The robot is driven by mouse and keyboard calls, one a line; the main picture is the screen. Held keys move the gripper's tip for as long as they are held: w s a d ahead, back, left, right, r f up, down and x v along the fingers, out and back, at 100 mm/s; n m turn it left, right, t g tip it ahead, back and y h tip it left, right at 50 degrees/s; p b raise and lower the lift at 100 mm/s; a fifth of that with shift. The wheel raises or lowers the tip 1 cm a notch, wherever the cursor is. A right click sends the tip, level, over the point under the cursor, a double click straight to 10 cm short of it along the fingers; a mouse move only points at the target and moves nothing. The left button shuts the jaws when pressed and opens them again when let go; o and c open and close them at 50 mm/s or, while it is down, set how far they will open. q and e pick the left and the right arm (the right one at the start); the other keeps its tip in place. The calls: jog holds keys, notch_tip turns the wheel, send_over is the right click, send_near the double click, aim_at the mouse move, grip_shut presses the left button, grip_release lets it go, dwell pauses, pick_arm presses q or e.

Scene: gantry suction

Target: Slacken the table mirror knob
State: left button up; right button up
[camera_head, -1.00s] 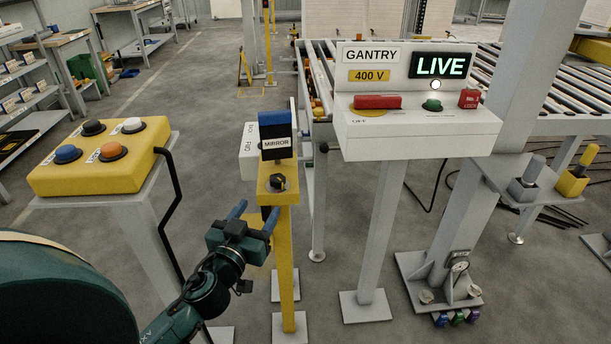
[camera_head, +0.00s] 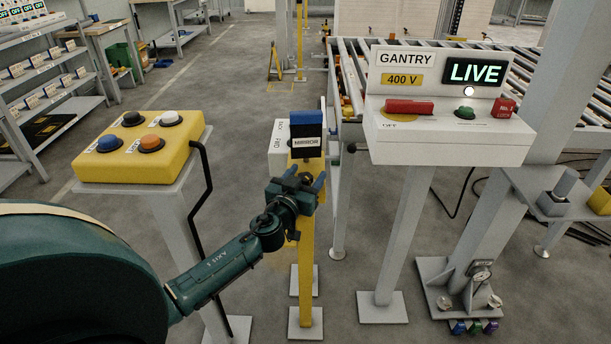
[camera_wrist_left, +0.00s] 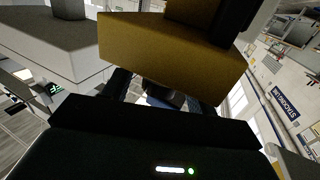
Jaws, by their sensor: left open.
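The table mirror is a small blue-and-black panel labelled MIRROR (camera_head: 307,142) on top of a yellow post (camera_head: 306,260) in the head view. The mirror's knob on the yellow block is hidden behind my gripper in the head view. My left gripper (camera_head: 306,176) is open, with its blue-tipped fingers raised at the front of the yellow block. In the left wrist view the yellow block (camera_wrist_left: 165,50) fills the upper middle, just beyond the fingers (camera_wrist_left: 163,94). A small dark shape shows between the fingers; I cannot tell whether they touch it. My right gripper is out of view.
A white gantry console (camera_head: 450,140) with a lit LIVE sign (camera_head: 475,72) stands to the right. A yellow button box (camera_head: 140,158) on a stand is to the left. A white FWD/BACK box (camera_head: 279,150) sits beside the mirror. Rollers lie behind.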

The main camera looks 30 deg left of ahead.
pick_arm(q)
jog(key=c, duration=1)
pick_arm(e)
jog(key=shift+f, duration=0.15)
pick_arm(q)
jog(key=n+y+b, duration=0.1)
jog(key=n+g+y+b, duration=0.1)
jog(key=y+b, duration=0.1)
jog(key=shift+f+y, duration=0.3)
jog(key=n+g+y+b, duration=0.1)
jog(key=n+y+b, duration=0.1)
jog(key=y+b, duration=0.1)
jog(key=shift+f+n+g+b, duration=0.15)
jog(key=shift+n+g+b, duration=0.2)
jog(key=shift+b, duration=0.2)
jog(key=n+g+y+b, duration=0.1)
jog(key=y+b, duration=0.1)
jog(key=b, duration=0.1)
jog(key=shift+n+g+b, duration=0.35)
jog(key=shift+r+n+g+y+b, duration=0.5)
jog(key=shift+g+y+b, duration=0.15)
jog(key=shift+b, duration=0.3)
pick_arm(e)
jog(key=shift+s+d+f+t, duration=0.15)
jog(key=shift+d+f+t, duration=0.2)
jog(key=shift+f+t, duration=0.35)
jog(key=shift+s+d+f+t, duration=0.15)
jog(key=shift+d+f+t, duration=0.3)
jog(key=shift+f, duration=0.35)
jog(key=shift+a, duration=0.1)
